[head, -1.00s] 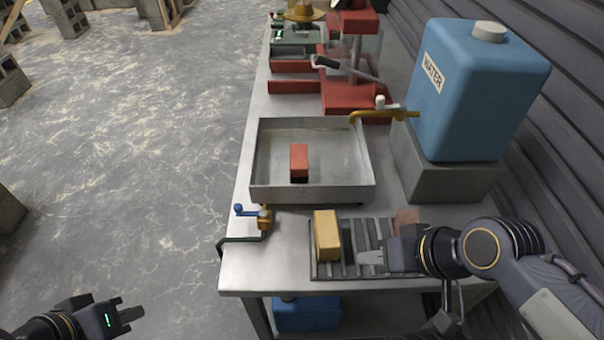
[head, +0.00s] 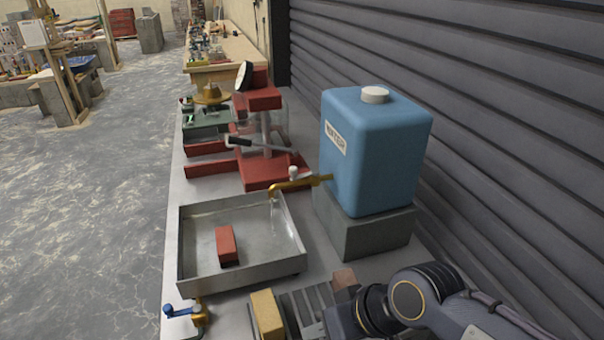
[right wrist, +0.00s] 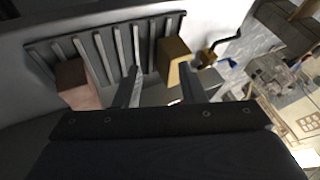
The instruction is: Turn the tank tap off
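The blue water tank (head: 375,150) stands on a grey block at the right side of the bench. Its brass tap (head: 300,184), topped by a white knob (head: 293,172), points left over the metal tray (head: 190,245). A thin stream of water falls from the spout into the tray. My right gripper (head: 326,325) is low in the head view, in front of the tank and well apart from the tap. In the right wrist view its two fingers (right wrist: 158,72) are spread with nothing gripped between them. My left gripper is out of view.
A red brick (head: 226,244) lies in the tray. A yellow brick (head: 266,314) and a brown brick (head: 344,278) sit on a slatted rack (head: 303,308) near my right gripper. A red press (head: 265,160) stands behind the tap. A ribbed wall (head: 480,130) closes the right side.

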